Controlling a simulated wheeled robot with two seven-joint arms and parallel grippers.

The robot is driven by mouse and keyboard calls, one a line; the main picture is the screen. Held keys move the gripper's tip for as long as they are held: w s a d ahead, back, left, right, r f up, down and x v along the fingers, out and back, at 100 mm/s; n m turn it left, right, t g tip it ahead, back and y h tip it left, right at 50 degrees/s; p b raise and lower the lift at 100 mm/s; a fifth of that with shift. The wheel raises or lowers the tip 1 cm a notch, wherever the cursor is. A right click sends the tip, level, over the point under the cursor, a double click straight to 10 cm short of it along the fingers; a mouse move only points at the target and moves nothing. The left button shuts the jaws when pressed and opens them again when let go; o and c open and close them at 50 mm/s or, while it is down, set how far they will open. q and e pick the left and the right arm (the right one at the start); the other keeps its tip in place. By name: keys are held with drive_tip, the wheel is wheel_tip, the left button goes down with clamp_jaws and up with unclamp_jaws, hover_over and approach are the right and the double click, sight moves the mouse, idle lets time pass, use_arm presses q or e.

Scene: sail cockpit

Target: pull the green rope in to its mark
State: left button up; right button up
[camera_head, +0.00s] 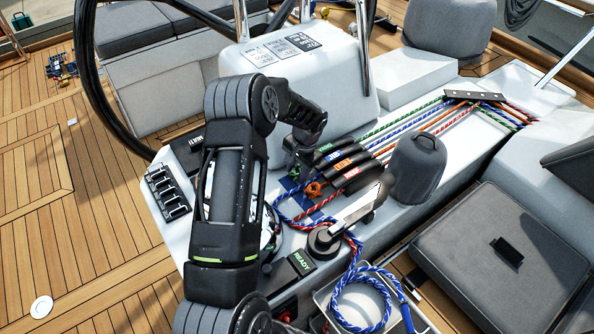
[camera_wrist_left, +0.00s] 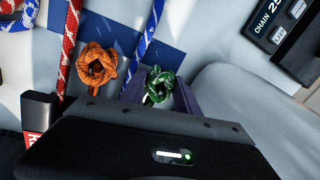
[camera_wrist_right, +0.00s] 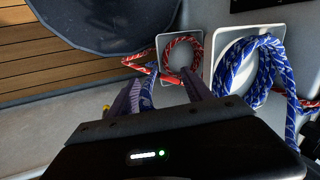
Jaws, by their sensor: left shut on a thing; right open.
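The green rope (camera_head: 410,118) runs from the deck organiser to the green-labelled clutch (camera_head: 332,147). In the left wrist view its knotted green end (camera_wrist_left: 160,85) sits between the fingers of my left gripper (camera_wrist_left: 157,92), which is shut on it. In the head view my left gripper (camera_head: 293,170) is in front of the clutches, partly hidden by its own arm. I cannot make out a mark on the green rope. Dark blue patches (camera_wrist_left: 115,35) lie on the white deck by the knot. My right gripper (camera_wrist_right: 155,95) is open, near coiled ropes.
An orange knot (camera_head: 314,188) sits beside the green one. A winch (camera_head: 324,240) with a handle stands nearby. A blue rope coil (camera_head: 360,300) lies in a tray at the front; a red coil (camera_wrist_right: 183,52) shows beside it. A grey covered winch (camera_head: 416,170) stands right of the clutches.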

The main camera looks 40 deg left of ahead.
use_arm(q)
clamp_jaws()
drive_tip(key=s, duration=0.2)
drive_tip(key=s+a+b, duration=0.1)
drive_tip(key=s, duration=0.1)
drive_tip(key=s+a, duration=0.1)
drive_tip(key=s, duration=0.1)
drive_tip(key=shift+s, duration=0.25)
drive_tip(key=shift+s+a, duration=0.1)
drive_tip(key=shift+s, duration=0.3)
drive_tip(key=o, duration=0.7)
unclamp_jaws()
drive_tip(key=shift+w, duration=0.1)
